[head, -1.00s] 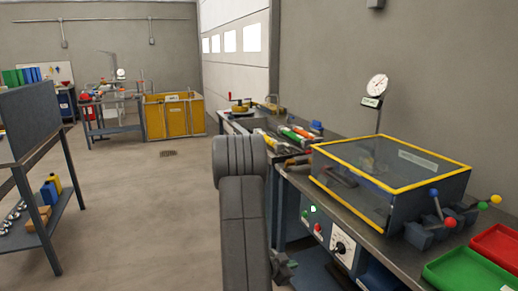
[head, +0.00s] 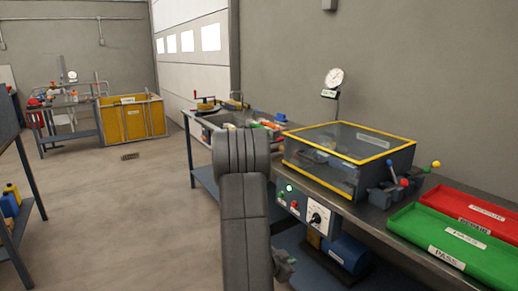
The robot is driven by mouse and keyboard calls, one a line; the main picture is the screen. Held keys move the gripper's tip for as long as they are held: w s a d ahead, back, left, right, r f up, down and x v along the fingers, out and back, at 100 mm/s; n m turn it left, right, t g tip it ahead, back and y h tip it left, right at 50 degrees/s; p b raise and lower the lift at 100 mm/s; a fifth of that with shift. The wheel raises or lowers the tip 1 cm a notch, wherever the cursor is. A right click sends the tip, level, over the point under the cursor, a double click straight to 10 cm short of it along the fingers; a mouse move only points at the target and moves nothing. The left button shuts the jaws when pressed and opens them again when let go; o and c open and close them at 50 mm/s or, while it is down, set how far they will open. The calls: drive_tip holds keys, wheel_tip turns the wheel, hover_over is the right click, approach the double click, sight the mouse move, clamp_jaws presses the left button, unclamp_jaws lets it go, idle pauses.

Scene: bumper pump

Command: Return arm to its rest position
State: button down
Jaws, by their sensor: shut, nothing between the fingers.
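My arm stands up in the lower middle of the head view, its dark grey links folded in front of my body. My gripper (head: 287,262) shows as a small dark shape just right of the lower link, partly hidden by it. It is shut and empty, held in front of the bench and apart from anything on it.
The bench (head: 377,219) on the right carries a yellow-framed clear box (head: 345,150), a dial gauge (head: 334,78), coloured levers, a green PASS tray (head: 455,245) and a red tray (head: 470,215). A yellow crate (head: 130,122) stands far back. Open floor lies on the left.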

drive_tip(key=s+a+n+y+b, duration=0.5)
drive_tip(key=s+n+y+b, duration=0.1)
drive_tip(key=s, duration=0.5)
drive_tip(key=shift+a+r+n+y+b, duration=0.3)
drive_tip(key=shift+n+y+b, duration=0.15)
drive_tip(key=shift+y, duration=0.55)
